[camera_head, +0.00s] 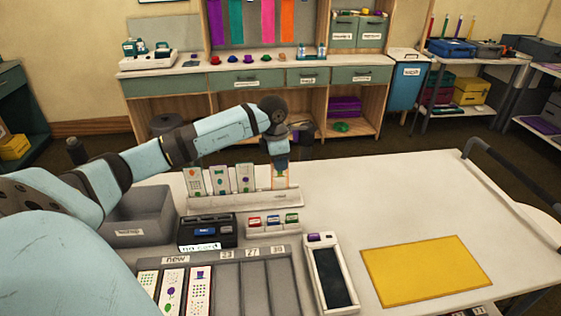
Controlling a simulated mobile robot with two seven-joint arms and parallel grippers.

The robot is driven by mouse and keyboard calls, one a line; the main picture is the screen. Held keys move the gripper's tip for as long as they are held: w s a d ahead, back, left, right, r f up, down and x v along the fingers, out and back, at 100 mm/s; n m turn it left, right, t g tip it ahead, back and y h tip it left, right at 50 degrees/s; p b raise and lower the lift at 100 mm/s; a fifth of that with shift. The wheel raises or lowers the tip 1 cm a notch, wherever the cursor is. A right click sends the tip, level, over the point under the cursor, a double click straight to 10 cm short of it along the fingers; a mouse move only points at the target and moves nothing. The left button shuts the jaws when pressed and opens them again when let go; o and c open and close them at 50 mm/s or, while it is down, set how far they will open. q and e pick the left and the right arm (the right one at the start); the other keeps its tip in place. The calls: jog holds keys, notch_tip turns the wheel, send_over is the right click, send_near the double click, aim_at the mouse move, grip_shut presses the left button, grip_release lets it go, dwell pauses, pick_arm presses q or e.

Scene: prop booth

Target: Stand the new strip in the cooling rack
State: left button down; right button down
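The cooling rack (243,202) is a long pale holder on the white table. Three printed strips stand upright in it: a left one (194,182), a middle one (220,180) and a right one (245,178). My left gripper (280,163) points down over the rack's right end. It appears shut on the upper part of an upright strip with an orange print (279,181). That strip's lower end is at the rack; whether it is seated in a slot I cannot tell. My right gripper is out of view.
A grey tray (233,290) marked "new" holds several strips on its left; its right compartments look empty. A black device (207,231), small colored cards (272,222), a grey bin (137,217), a dark-screened panel (331,275) and a yellow mat (426,271) surround it. The table's right back is clear.

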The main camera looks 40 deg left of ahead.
pick_arm(q)
jog(key=shift+f+b, duration=0.3)
jog(key=shift+f, duration=0.25)
jog(key=c, duration=1.3)
grip_release()
jog(key=shift+o, duration=0.2)
notch_tip(320, 180, up, 14)
jog(key=s+a, duration=0.1)
jog(key=shift+s+f, duration=0.15)
jog(key=shift+f, duration=0.1)
